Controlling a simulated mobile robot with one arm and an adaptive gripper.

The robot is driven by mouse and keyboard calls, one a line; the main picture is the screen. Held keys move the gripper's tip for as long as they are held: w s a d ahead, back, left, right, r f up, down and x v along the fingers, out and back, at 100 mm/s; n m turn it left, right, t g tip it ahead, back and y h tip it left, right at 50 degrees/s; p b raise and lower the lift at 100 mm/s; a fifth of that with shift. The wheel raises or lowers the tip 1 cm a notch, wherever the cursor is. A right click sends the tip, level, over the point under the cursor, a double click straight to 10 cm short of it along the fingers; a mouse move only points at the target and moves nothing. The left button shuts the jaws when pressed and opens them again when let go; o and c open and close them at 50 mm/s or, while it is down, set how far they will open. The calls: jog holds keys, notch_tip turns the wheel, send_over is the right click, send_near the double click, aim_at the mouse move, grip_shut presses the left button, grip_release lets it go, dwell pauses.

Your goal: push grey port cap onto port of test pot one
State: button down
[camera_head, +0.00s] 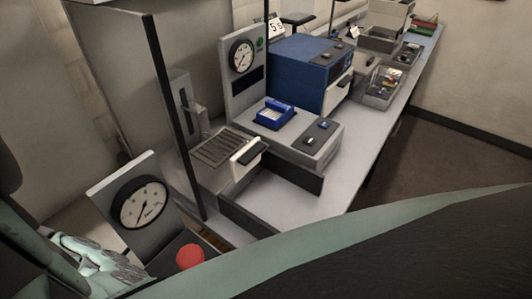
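I cannot make out the grey port cap or test pot one with its port in the head view. My gripper's fingertips are not visible. A large pale green and dark part, which seems to be my own arm, fills the bottom and lower right and hides what lies behind it. More pale green shapes show at the lower left; I cannot tell what they are.
A grey bench (344,188) runs to the back right. On it are a gauge panel (242,80), a small blue tray (274,113), a blue cabinet (300,72) and parts bins (384,87). A dial gauge (143,203) and red knob (190,256) are near. Floor (450,145) lies right.

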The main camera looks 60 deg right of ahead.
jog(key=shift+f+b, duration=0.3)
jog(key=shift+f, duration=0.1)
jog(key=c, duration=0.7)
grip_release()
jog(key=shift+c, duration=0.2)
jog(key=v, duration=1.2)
